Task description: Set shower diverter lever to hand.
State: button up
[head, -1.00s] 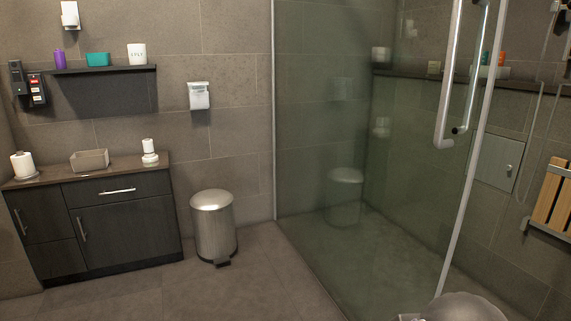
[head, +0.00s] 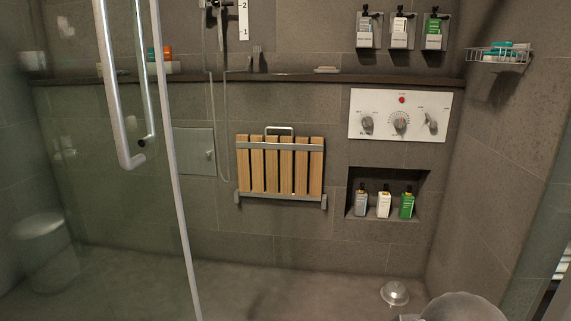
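A white shower control panel (head: 380,133) is on the back wall at right, in the head view. It carries a left knob (head: 367,124), a middle round dial (head: 401,124) and a right lever-like control (head: 431,121), with a red button above the dial. The panel's print is too small to read, so I cannot tell for sure which control is the diverter or where it points. A hand shower rail (head: 222,25) with a hose is on the wall left of centre. My gripper is not in view; only a rounded grey part of my arm shows at the bottom right.
A glass door with a long handle (head: 118,90) stands at left, the shower opening to its right. A folded wooden seat (head: 280,165), dark ledge (head: 300,79), bottle niche (head: 382,176), dispensers (head: 400,28) and wire basket (head: 497,56) line the walls. A metal dome (head: 394,293) sits on the floor.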

aim_at(431, 123)
jog(key=z, duration=0.25)
jog(key=i, duration=2.55)
jog(key=z, duration=0.1)
jog(key=k, duration=0.9)
jog(key=u, duration=2.8)
